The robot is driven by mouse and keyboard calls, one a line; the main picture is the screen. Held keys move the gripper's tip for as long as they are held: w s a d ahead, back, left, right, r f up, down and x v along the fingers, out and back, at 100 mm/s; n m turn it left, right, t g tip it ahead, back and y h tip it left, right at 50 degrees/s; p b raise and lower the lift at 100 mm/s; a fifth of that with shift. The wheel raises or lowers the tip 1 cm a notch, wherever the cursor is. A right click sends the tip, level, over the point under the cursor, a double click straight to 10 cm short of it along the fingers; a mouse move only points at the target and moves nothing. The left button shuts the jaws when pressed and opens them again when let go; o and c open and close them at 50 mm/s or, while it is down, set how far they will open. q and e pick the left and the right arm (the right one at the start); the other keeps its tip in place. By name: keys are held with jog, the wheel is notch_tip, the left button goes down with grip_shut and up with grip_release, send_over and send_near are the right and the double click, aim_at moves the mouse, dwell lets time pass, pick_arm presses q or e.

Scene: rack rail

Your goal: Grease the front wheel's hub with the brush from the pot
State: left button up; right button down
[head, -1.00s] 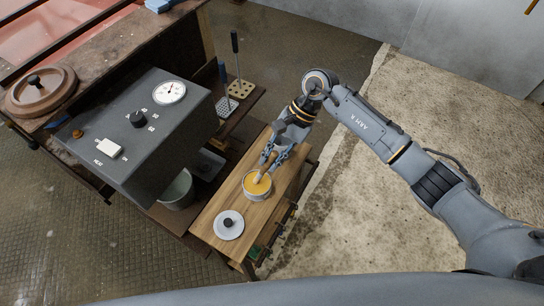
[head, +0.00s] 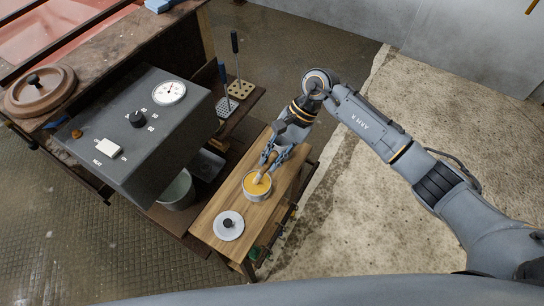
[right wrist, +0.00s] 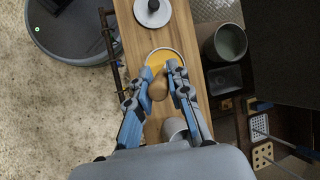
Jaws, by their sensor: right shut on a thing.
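The pot (head: 257,195) is a small round tin of yellow grease on a narrow wooden bench (head: 211,211). My right gripper (head: 271,158) is above the pot's far side and shut on the brush (head: 263,172). The brush tilts down into the pot, its lower end at the grease. In the right wrist view the brush's wooden handle (right wrist: 158,89) lies between the fingers (right wrist: 157,84), with the pot (right wrist: 180,55) beyond them. A brown round thing with a dark knob (head: 40,91) lies on the workbench at the upper left; I cannot tell if it is the front wheel. My left gripper is out of view.
A grey lid with a dark knob (head: 229,225) lies on the bench near the pot. A grey box with a dial (head: 140,125) stands to the left. A bucket (head: 177,190) is below it. Perforated racks (head: 241,88) stand behind. Concrete floor to the right is clear.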

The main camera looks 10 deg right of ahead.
jog(key=shift+f, duration=0.1)
jog(key=shift+r+p, duration=0.65)
jog(key=shift+r, duration=2.95)
jog(key=shift+d, duration=0.1)
